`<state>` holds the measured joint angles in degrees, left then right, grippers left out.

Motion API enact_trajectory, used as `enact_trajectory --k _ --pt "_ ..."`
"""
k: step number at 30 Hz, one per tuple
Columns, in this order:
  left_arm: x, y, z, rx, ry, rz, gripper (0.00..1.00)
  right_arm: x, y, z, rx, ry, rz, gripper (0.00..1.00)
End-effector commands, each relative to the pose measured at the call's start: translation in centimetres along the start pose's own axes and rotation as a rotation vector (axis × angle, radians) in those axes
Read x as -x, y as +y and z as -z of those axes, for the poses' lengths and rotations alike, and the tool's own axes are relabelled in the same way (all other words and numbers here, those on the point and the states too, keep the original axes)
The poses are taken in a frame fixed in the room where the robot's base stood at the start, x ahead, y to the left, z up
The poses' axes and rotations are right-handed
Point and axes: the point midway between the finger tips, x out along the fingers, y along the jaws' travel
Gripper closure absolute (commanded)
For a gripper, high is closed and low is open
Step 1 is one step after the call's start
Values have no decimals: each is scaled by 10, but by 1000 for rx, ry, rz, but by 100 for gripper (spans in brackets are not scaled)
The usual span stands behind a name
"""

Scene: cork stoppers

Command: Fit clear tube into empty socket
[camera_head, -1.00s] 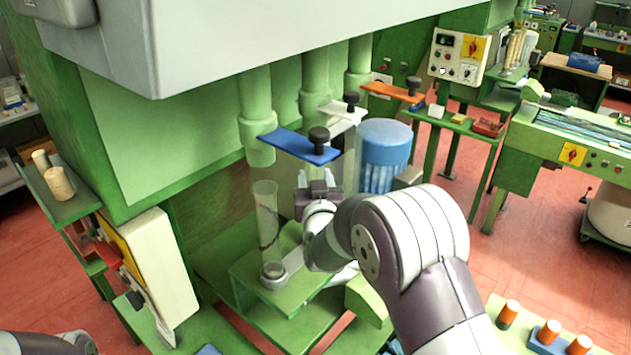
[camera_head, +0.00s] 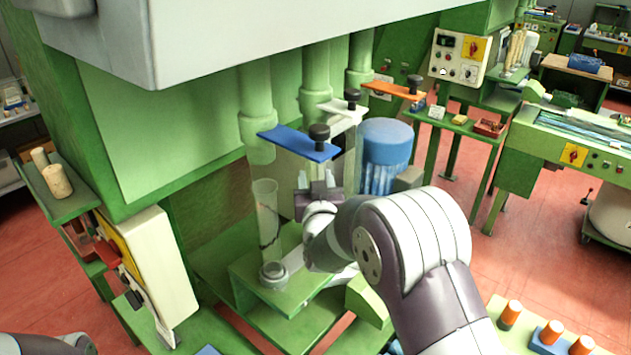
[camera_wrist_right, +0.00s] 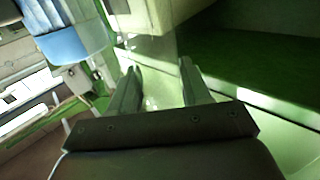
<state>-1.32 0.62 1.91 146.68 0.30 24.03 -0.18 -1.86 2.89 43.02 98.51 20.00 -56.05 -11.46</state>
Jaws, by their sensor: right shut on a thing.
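A tall clear tube (camera_head: 264,215) stands nearly upright below the left green post in the head view. Its lower end shows close above the grey ring socket (camera_head: 272,273) on the green block; I cannot tell if it touches. My left gripper is out of view; only part of my left arm shows at the bottom left.
A blue clamp plate (camera_head: 297,144) with a black knob overhangs close above the right gripper. White (camera_head: 343,112) and orange (camera_head: 393,90) clamp plates lie farther back. A blue motor (camera_head: 385,155) stands to the right. Cork stoppers (camera_head: 57,181) sit on a shelf at left.

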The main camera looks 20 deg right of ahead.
Motion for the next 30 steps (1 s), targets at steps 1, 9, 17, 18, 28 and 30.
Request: enact_trajectory --k 1,9,17,18,28,30 --pt "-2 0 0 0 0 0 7 0 0 -1 0 1 0 84" --pt "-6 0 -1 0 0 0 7 0 0 -4 0 1 0 84" --pt "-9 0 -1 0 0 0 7 0 0 -7 0 1 0 84" --pt "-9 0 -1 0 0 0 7 0 0 -7 0 1 0 84" --pt "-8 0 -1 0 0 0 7 0 0 -7 0 1 0 84" --pt "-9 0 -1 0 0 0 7 0 0 -7 0 1 0 84"
